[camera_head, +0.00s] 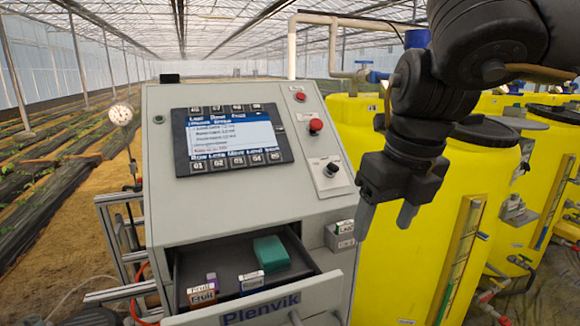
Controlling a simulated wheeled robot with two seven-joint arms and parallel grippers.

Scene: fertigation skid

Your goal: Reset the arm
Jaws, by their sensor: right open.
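My right arm comes in from the upper right, dark and jointed. My right gripper (386,218) hangs open and empty with its fingers pointing down. It is to the right of the grey control cabinet (240,195) and in front of a yellow tank (440,230). It appears apart from both. My left gripper does not show.
The cabinet carries a screen (233,138), a red button (316,125) and a black knob (332,169). Its open drawer (235,308) holds a green block (270,253) and small labelled items. A gauge (121,114) stands left. Yellow tanks and pipes fill the right.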

